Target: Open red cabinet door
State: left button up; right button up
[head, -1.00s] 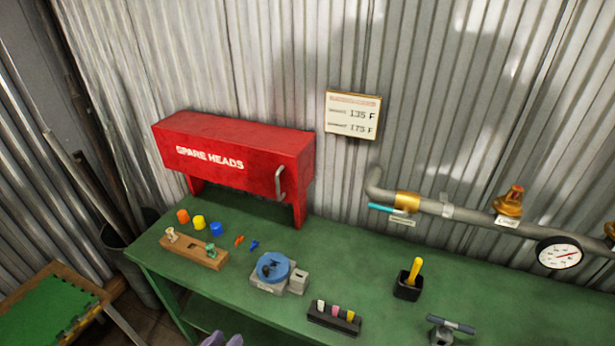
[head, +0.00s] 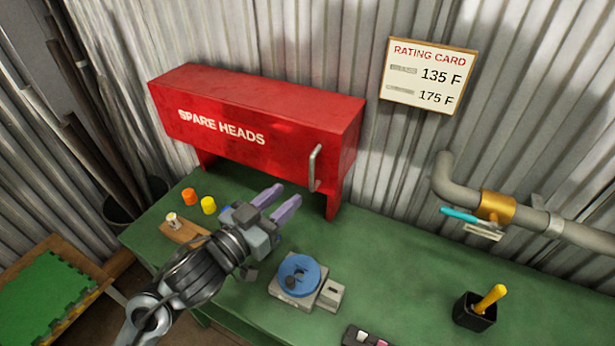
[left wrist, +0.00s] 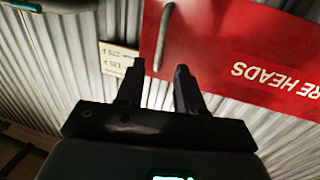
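The red cabinet (head: 255,120) marked "SPARE HEADS" stands on legs on the green bench against the corrugated wall. Its front door (head: 235,138) is closed. A grey vertical handle (head: 315,168) sits at the right end of the door. My left gripper (head: 280,202) is open and empty, in front of and below the door, to the left of the handle and apart from it. In the left wrist view the handle (left wrist: 163,36) and the red door (left wrist: 235,60) show upside down beyond the two open fingers (left wrist: 158,84). My right gripper is not in view.
A blue round part on a grey base (head: 300,275) stands on the bench (head: 390,260) below the handle. Orange (head: 189,196) and yellow (head: 208,205) caps and a wooden block (head: 180,230) lie near my left arm. A pipe (head: 520,212) runs along the wall at right.

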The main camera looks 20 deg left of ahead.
aim_at(310, 175)
pick_arm(q)
jog(key=x, duration=0.8)
jog(key=shift+f+p, duration=0.1)
jog(key=shift+p, duration=0.3)
grip_shut()
